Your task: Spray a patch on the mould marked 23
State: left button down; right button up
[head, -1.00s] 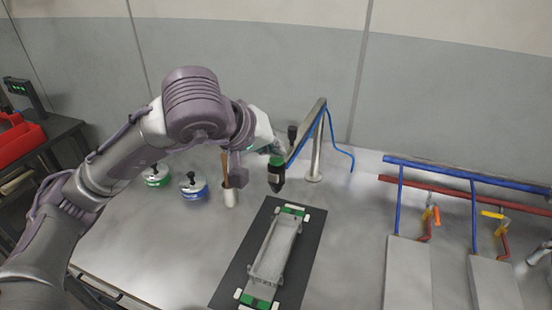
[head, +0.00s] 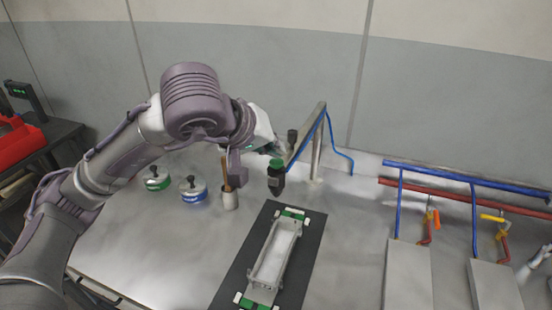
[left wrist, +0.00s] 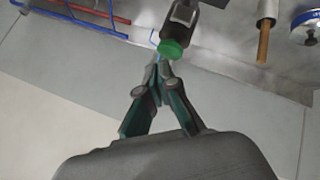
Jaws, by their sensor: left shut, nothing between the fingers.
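A long grey mould (head: 277,250) with green ends lies on a black mat (head: 232,275) in the head view; no number is legible on it. A dark bottle-like piece (head: 276,180) with a green cap hangs beside a metal stand, above the far end of the mould; its capped end also shows in the left wrist view (left wrist: 174,47). I cannot tell whether it is the sprayer. My left gripper (head: 277,150) is shut and empty close to the cap, with its fingertips (left wrist: 161,70) just short of it in the left wrist view.
The metal stand (head: 316,150) with a blue hose rises just right of the left gripper. A brush cup (head: 229,200), a blue-banded pot (head: 193,190) and a green-banded pot (head: 156,179) stand left. Blue and red pipes (head: 465,177) with grey blocks are at right. Bench left of the mat is clear.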

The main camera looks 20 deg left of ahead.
aim_at(274, 163)
pick_arm(q)
jog(key=shift+r+p, duration=1.45)
jog(key=shift+r, duration=1.55)
